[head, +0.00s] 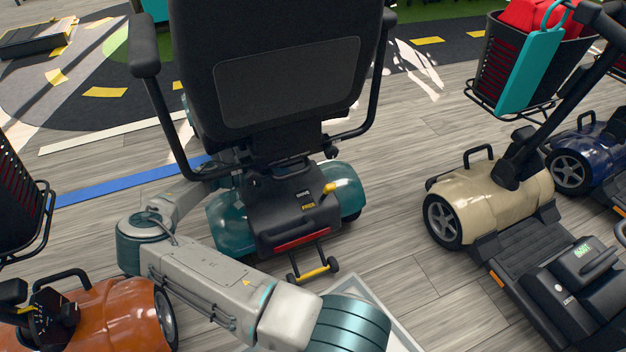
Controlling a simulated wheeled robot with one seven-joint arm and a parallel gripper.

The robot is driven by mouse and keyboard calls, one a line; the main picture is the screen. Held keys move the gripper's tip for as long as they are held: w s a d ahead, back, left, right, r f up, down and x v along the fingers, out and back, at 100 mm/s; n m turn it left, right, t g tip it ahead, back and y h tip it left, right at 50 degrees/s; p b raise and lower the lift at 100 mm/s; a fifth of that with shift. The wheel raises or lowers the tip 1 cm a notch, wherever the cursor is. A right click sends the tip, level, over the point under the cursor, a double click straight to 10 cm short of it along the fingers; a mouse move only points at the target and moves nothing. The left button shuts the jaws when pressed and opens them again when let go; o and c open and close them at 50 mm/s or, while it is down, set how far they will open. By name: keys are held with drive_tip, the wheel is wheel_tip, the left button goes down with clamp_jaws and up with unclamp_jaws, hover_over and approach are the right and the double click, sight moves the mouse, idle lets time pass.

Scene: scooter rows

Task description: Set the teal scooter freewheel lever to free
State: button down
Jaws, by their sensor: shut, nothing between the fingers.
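The teal scooter (232,228) stands in the middle of the head view with its rear toward me. Its black rear housing (290,222) carries a small lever with a yellow end (329,188) at the right side of the top. The lever's end points up and to the right. Beside it are a white label and a yellow label (307,206), too small to read surely. My arm reaches left, then bends toward the scooter's left side. Its far end passes behind the armrest and under the seat, and my gripper cannot be made out there.
The black seat back (285,80) and its armrests overhang the housing. A yellow-marked anti-tip bar (314,272) sticks out behind. An orange scooter (115,315) stands at lower left, a beige one (500,205) at right, a blue one (575,150) beyond. Floor between teal and beige is clear.

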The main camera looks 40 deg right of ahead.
sight(328, 192)
drive_tip(key=p+x, duration=0.1)
drive_tip(key=x, duration=0.2)
drive_tip(key=s+p+x, duration=0.1)
drive_tip(key=x, duration=0.3)
drive_tip(key=s+a+p+x, duration=0.1)
drive_tip(key=p+x, duration=0.1)
drive_tip(key=x, duration=0.1)
drive_tip(key=shift+s+d+f, duration=0.1)
drive_tip(key=shift+d+f, duration=0.15)
drive_tip(key=shift+f, duration=0.1)
drive_tip(key=shift+s+a+f, duration=0.15)
drive_tip(key=shift+s+f, duration=0.4)
drive_tip(key=shift+s, duration=0.1)
drive_tip(key=shift+a, duration=0.15)
